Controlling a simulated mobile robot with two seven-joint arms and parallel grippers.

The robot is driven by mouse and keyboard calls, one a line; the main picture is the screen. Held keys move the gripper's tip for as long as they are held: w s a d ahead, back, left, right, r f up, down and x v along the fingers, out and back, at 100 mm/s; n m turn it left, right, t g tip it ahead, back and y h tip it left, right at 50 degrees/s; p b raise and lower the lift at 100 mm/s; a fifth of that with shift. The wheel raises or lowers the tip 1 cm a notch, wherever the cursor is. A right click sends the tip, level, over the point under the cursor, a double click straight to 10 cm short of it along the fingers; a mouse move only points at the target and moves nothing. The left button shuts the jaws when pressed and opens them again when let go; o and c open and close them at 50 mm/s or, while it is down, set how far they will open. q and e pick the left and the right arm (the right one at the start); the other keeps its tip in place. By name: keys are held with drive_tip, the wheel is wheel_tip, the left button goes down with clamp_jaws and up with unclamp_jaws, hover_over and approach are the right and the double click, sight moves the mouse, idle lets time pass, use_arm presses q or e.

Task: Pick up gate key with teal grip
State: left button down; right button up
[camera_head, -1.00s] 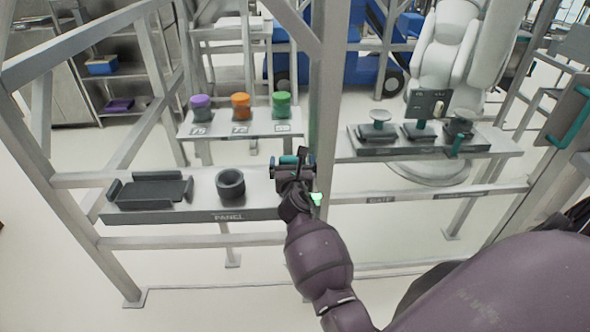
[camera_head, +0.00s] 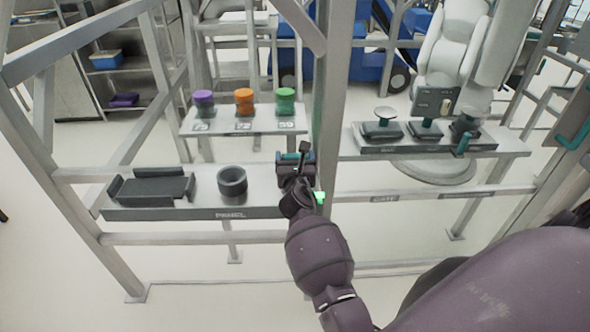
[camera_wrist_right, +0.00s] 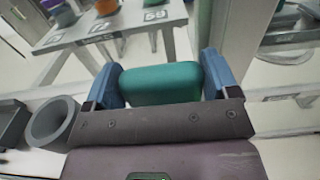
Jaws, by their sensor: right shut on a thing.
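The gate key's teal grip (camera_wrist_right: 160,85) shows in the right wrist view between the two blue fingers of my right gripper (camera_wrist_right: 163,80). The fingers are shut on it from both sides. In the head view my right gripper (camera_head: 297,157) is over the right end of the panel shelf, with a little of the teal grip (camera_head: 290,156) showing. The rest of the key is hidden behind the gripper. My left gripper is not in view.
A dark tray (camera_head: 150,188) and a dark ring-shaped holder (camera_head: 232,182) stand on the panel shelf (camera_head: 215,203), left of my right gripper. Purple, orange and green canisters stand on a shelf (camera_head: 255,122) behind. A grey post (camera_head: 328,110) rises close to the gripper's right.

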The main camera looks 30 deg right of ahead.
drive_tip(key=shift+r, duration=0.1)
wheel_tip(320, 180, up, 7)
drive_tip(key=p, duration=0.3)
drive_tip(key=shift+r+p, duration=0.2)
drive_tip(key=shift+p, duration=0.2)
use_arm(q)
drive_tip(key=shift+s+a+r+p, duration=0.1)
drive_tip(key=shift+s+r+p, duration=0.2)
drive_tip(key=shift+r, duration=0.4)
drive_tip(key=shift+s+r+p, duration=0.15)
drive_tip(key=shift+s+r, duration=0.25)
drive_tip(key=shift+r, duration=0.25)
use_arm(e)
wheel_tip(320, 180, up, 12)
drive_tip(key=shift+r, duration=0.2)
drive_tip(key=shift+r, duration=0.1)
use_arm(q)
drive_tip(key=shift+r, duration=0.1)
use_arm(e)
drive_tip(key=shift+r, duration=2.9)
